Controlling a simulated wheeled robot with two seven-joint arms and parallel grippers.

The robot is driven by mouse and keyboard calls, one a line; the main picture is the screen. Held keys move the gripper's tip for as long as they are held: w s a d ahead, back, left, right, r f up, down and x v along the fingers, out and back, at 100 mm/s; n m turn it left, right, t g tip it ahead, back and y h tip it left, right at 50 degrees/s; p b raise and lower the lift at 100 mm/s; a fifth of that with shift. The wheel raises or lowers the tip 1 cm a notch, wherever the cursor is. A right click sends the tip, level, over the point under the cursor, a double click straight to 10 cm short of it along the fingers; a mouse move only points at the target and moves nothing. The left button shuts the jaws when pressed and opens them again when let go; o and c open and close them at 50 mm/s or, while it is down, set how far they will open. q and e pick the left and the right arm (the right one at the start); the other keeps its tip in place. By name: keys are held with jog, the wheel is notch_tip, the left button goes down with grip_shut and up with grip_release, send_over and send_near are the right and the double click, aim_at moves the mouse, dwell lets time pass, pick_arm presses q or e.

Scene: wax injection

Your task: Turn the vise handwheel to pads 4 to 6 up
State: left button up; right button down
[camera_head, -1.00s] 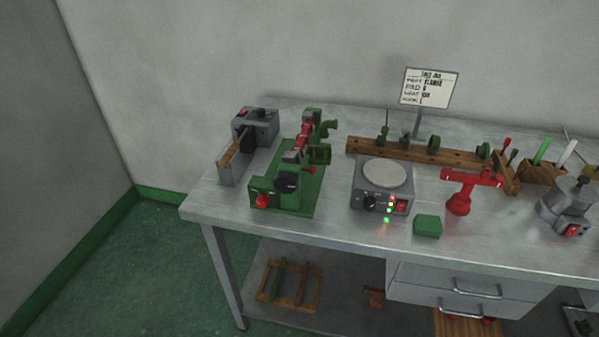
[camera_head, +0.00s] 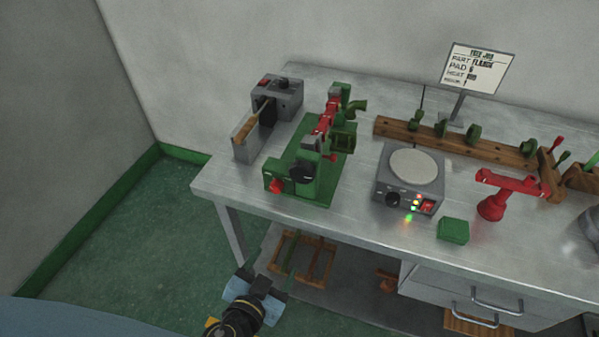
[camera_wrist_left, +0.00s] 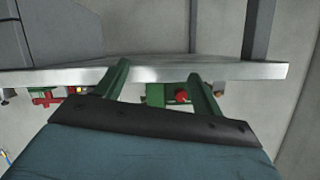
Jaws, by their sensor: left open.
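A green machine (camera_head: 310,165) stands near the table's left front corner. It has red jaw-like parts on top, a dark round handwheel or knob (camera_head: 303,172) facing front, and a red knob (camera_head: 276,186) at its lower left. Which part is the vise handwheel is hard to tell. My left gripper (camera_head: 262,272) is in front of the table's left end, below the tabletop, apart from the machine. The left wrist view, upside down, shows its two green fingers (camera_wrist_left: 158,76) spread and empty, with the red knob (camera_wrist_left: 181,97) between them. My right gripper is not in view.
A grey machine (camera_head: 276,96) stands left of the green one. To the right are a hotplate (camera_head: 410,180), a green block (camera_head: 453,230), a red stand (camera_head: 495,205) and a wooden rack (camera_head: 455,145). The table edge (camera_head: 330,218) lies between gripper and machine. A lower shelf holds a wooden frame.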

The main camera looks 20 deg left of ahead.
aim_at(300, 175)
pick_arm(q)
notch_tip(300, 175, up, 16)
jog(key=d+n+t, duration=0.2)
jog(key=t, duration=0.2)
jog(key=w+p, duration=0.4)
jog(key=w, duration=0.7)
jog(key=shift+w, duration=0.25)
jog(key=shift+w+f+p, duration=0.15)
jog(key=shift+w+p, duration=0.15)
jog(key=shift+w, duration=0.45)
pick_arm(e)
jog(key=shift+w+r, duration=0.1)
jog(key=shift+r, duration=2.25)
pick_arm(q)
jog(key=c, duration=1)
